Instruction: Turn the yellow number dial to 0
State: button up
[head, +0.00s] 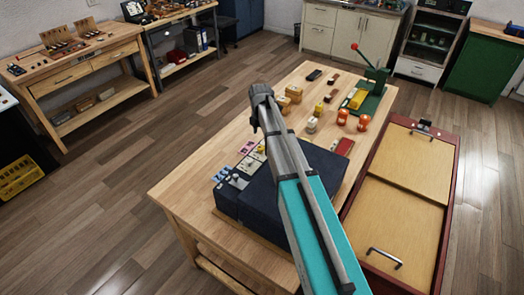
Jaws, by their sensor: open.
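A dark navy box (310,185) sits on the wooden workbench, with a row of small coloured plates and knobs along its left side. A pale yellow plate (248,164) with a small knob is in that row, between a pink plate (247,147) and a white one with a grey knob (238,182). It looks like the yellow number dial, but its digits and setting are too small to read. My gripper (256,126) is at the far end of my arm, above and behind the row, apart from the dial. It is open and appears empty; its fingers show only as a small dark shape.
Behind the box, the workbench (183,193) holds small blocks, orange round pieces (364,122) and a green lever press (372,92) with a red knob. A red-framed wooden case (408,200) stands to the right. The bench's left front corner is bare.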

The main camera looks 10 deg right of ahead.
aim_at(261, 147)
jog(key=shift+f+b, duration=2.95)
jog(key=shift+f, duration=0.35)
jog(key=c, duration=1.1)
jog(key=shift+d, duration=0.35)
grip_shut()
jog(key=shift+a, duration=0.2)
